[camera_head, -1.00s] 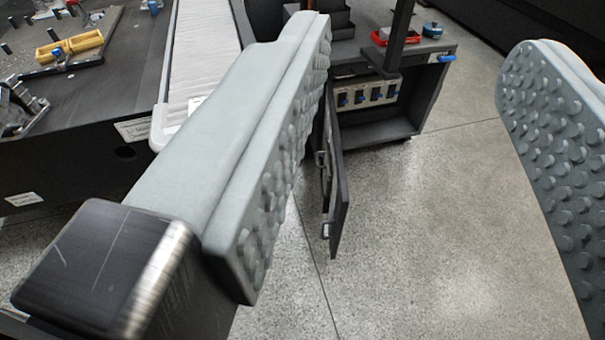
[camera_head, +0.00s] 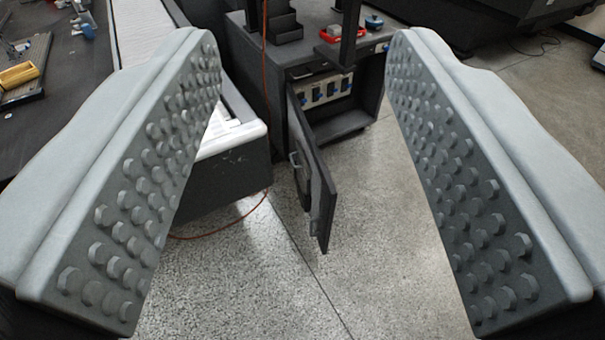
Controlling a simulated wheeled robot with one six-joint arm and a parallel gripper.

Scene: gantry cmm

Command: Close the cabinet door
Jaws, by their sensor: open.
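The dark cabinet (camera_head: 262,72) stands at the top centre. Its door (camera_head: 322,201) is hinged on the left side of the opening and stands open, swung out towards me. A handle (camera_head: 294,159) shows on the door's left face. Inside the cabinet, a light panel with several dark and blue parts (camera_head: 326,90) is visible above an empty lower space. My gripper (camera_head: 305,55) is open and empty, with its grey studded fingers on both sides of the view. The door appears between the fingers, farther off and apart from them.
A red tray (camera_head: 343,35), a blue round item (camera_head: 374,22) and a dark stepped holder (camera_head: 284,27) are on the cabinet top. A granite-dark table with a white bellows cover (camera_head: 140,28) is at left. An orange cable (camera_head: 226,232) lies on the floor. Speckled floor is clear at right.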

